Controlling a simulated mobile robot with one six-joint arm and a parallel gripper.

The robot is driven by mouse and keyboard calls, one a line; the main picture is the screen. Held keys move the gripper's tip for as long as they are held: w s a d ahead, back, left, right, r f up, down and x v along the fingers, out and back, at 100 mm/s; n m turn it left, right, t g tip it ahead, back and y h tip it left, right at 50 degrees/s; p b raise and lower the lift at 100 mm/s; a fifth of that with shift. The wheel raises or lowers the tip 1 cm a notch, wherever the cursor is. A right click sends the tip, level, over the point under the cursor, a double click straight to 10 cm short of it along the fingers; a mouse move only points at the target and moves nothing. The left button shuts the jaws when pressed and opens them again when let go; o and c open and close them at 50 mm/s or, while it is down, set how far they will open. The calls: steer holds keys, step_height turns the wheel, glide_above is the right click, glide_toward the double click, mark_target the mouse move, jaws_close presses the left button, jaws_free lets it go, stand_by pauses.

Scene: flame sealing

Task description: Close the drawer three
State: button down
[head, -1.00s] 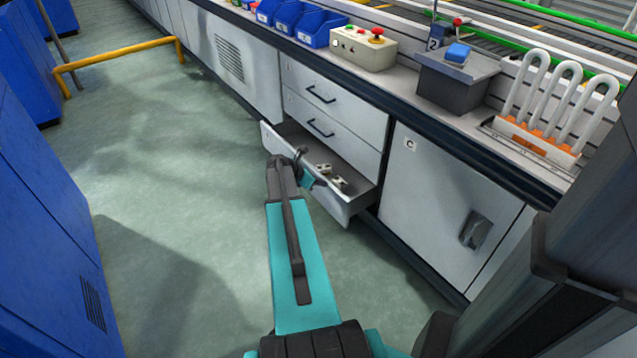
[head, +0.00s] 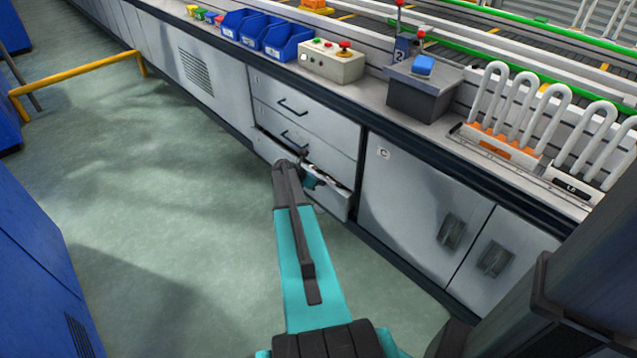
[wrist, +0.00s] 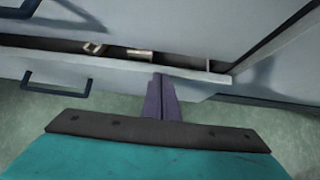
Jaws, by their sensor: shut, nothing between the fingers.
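Drawer three, the bottom drawer (head: 335,204) of the grey cabinet, is partly open, with a narrow gap at its top. Small metal parts (wrist: 140,53) lie inside it, and its front (wrist: 115,78) carries a dark bar handle (wrist: 57,86). My gripper (wrist: 161,82) is shut and empty, its fingertips at the outer side of the drawer front, right of the handle. They appear to touch it. In the head view my own arm hides the fingertips and part of the drawer front.
Two upper drawers (head: 310,125) are shut. A cabinet door (head: 410,205) right of the drawers is shut. On the bench stand blue bins (head: 285,42), a button box (head: 332,62) and a dark stand (head: 418,95). Floor (head: 170,190) left of the arm is clear; a yellow rail (head: 80,68) stands beyond.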

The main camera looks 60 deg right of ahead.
steer(key=shift+a, duration=0.1)
steer(key=shift+w+a, duration=0.1)
steer(key=shift+w, duration=0.05)
steer(key=a+f+p+v, duration=0.1)
steer(key=p+v, duration=0.1)
steer(key=v, duration=1)
steer(key=shift+w+a+f+p, duration=0.2)
steer(key=shift+a+p, duration=0.15)
steer(key=shift+a, duration=0.25)
